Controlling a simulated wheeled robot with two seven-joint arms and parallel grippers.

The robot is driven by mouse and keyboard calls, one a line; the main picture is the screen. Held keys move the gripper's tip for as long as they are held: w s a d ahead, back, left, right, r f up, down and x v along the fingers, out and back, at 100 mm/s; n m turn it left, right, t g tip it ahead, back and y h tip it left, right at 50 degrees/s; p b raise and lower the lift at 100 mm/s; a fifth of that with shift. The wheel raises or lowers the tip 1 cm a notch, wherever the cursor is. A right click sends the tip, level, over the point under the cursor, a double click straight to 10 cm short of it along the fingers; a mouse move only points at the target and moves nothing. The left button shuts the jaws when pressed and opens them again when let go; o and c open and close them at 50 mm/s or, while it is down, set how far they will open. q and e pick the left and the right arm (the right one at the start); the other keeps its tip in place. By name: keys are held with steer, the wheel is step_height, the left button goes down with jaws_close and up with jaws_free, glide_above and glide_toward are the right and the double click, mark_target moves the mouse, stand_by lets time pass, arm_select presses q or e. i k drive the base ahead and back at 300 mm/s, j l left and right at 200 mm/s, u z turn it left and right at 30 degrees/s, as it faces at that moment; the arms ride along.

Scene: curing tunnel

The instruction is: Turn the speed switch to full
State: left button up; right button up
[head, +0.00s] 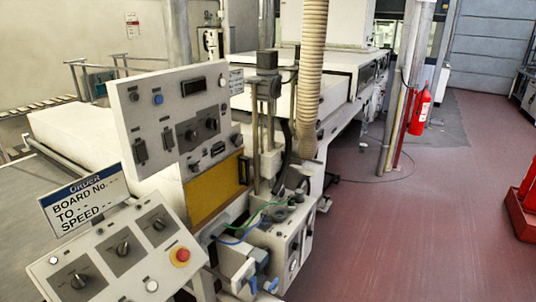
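A sloped control panel (110,262) stands at the lower left. It carries three dark rotary switches in a diagonal row: a near-left one (77,279), a middle one (122,248) and a right one (158,224). Their labels are too small to read, so I cannot tell which is the speed switch or its setting. A red push button on a yellow base (181,256) sits at the panel's right. A sign (86,198) behind it reads "ORDER", "BOARD No.", "TO" and "SPEED", with dashes after the last three. Neither of my grippers is in view.
An upright panel (170,100) with two dark knobs stands behind the sloped one. A machine unit with cables (280,235) and a ribbed hose (312,70) are to its right. The red floor (420,220) at right is mostly open.

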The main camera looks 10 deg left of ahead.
mark_target(79, 280)
steer(key=u, duration=1.3)
